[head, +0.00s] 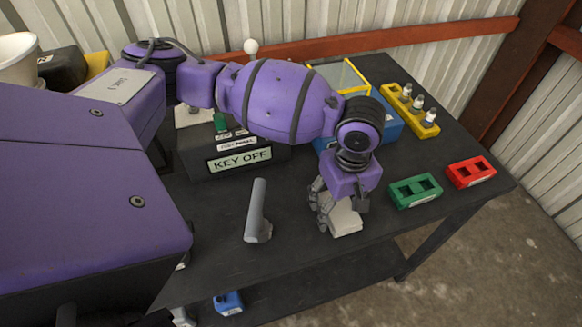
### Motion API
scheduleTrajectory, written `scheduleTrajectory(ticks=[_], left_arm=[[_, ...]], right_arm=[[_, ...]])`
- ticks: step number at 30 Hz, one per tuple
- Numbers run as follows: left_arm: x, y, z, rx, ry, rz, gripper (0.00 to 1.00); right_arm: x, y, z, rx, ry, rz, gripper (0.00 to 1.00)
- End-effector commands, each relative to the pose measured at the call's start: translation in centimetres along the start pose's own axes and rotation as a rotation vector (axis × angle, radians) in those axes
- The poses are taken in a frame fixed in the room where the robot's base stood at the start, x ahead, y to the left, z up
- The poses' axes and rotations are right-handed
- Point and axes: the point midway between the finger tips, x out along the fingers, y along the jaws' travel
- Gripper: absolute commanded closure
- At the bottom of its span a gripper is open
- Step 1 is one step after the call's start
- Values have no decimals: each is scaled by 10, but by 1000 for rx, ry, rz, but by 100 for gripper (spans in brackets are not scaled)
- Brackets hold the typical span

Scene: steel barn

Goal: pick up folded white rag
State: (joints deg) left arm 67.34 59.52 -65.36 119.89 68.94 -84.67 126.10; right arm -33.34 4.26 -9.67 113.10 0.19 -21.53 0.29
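The folded white rag (346,221) lies on the dark table near its front edge, right of the middle. My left gripper (341,207) is right over it, pointing down. Its fingers are spread apart, one at the rag's left side and one near its right side. The gripper hides the rag's back part, and I cannot tell whether the fingers touch it. My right gripper is not in view.
A green block (415,190) and a red block (470,172) lie to the right. A yellow holder (409,112) with bulbs and a "KEY OFF" box (240,158) stand behind.

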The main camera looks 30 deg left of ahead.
Motion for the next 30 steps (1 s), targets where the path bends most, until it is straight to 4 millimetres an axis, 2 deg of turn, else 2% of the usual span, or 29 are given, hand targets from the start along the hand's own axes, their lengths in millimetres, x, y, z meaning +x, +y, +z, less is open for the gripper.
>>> scheduleTrajectory(ticks=[1,8,16,20,25,30], left_arm=[[0,0,0,0,0,0,43],[0,0,0,1,0,1,73],[-2,1,0,1,1,2,74],[-11,2,0,1,1,4,74],[-37,2,0,1,2,7,74],[-73,-25,15,3,4,8,74]], right_arm=[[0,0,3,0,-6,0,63],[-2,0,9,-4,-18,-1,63],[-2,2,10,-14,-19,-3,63],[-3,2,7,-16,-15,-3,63],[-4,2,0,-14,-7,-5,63],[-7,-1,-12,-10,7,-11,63]])
